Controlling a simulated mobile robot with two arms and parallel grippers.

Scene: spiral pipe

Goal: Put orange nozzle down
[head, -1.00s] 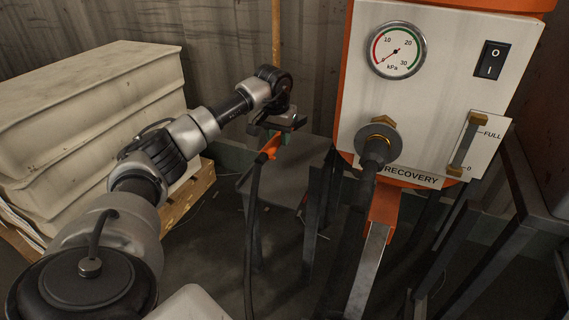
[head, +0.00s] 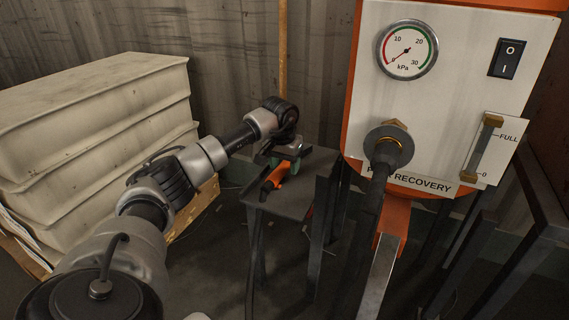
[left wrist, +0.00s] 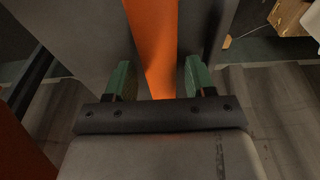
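My left gripper (head: 287,162) is low over the table at the nozzle. In the left wrist view, the nozzle (left wrist: 152,45) runs between the two green fingertips of my left gripper (left wrist: 160,80). Narrow gaps show on both sides of it, so the fingers look open around it. The nozzle's far end is partly hidden by the gripper in the head view. My right gripper is not in view.
The white and orange recovery unit (head: 450,90), with gauge and switch, stands right of the table, a thick hose (head: 372,200) coming from its front. Stacked pale slabs (head: 90,130) lie on a wooden pallet at left. A metal wall (head: 230,60) closes the back.

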